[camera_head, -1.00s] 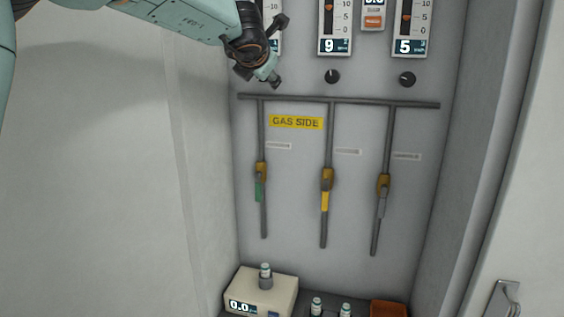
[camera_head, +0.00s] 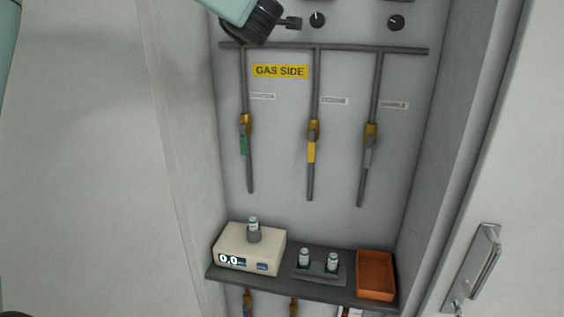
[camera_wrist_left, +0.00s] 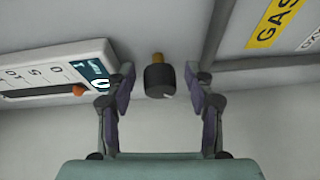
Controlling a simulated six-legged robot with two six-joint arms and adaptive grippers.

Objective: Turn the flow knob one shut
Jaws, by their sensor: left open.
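Flow knob one (camera_wrist_left: 160,80) is a black round knob with a white mark and a brass stem, beside the leftmost flow meter in the left wrist view. My left gripper (camera_wrist_left: 160,88) is open, with one finger on each side of the knob and visible gaps at both sides. In the head view my left gripper's dark wrist and one finger (camera_head: 293,23) show at the top, in front of the panel, and hide this knob.
Two other black knobs, the middle one (camera_head: 317,20) and the right one (camera_head: 396,22), sit to the right. A grey pipe manifold (camera_head: 370,50) with valves runs just below. A shelf (camera_head: 230,278) below holds a white scale (camera_head: 232,240), vials and an orange tray (camera_head: 376,257).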

